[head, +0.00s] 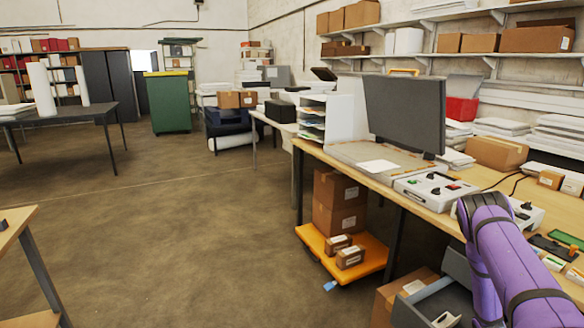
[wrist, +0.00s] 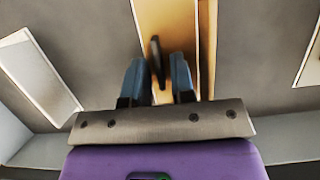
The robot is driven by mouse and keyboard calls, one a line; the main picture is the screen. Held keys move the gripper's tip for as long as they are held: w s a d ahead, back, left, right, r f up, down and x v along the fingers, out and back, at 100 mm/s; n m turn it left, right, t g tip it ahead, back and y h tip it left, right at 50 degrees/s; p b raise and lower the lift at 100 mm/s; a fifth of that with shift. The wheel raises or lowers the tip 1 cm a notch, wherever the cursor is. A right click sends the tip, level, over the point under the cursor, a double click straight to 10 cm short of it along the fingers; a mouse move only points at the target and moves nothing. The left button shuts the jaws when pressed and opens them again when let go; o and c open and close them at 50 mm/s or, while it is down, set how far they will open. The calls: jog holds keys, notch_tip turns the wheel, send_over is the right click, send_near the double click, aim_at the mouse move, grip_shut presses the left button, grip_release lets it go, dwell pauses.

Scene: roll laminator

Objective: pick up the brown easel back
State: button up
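In the wrist view, my gripper (wrist: 158,80) points at a flat tan-brown panel (wrist: 180,25), which fits the brown easel back, though I cannot be sure. A thin dark upright piece (wrist: 156,58) stands out from the panel and shows between my two blue-grey fingers. The fingers are apart, with a visible gap at the right of the dark piece. I cannot tell whether the left finger touches it. The panel's lower part is hidden by the gripper. In the head view my purple arm reaches down at the right, and the gripper is out of sight.
In the wrist view, pale framed pieces lie at left (wrist: 38,75) and right (wrist: 311,55) on a grey surface. In the head view, an open grey drawer (head: 425,306) is under the workbench (head: 375,178), close to my arm. An orange cart (head: 370,262) stands left of it.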

jog(key=shift+s+a+f, duration=0.1)
jog(key=shift+s+a, duration=0.05)
jog(key=shift+a, duration=0.1)
jog(key=shift+r, duration=0.25)
grip_shut()
jog(key=shift+d+r, duration=0.15)
jog(key=shift+r, duration=2.5)
notch_tip(320, 180, up, 7)
jog(key=shift+w+r, duration=0.1)
jog(key=shift+w, duration=0.1)
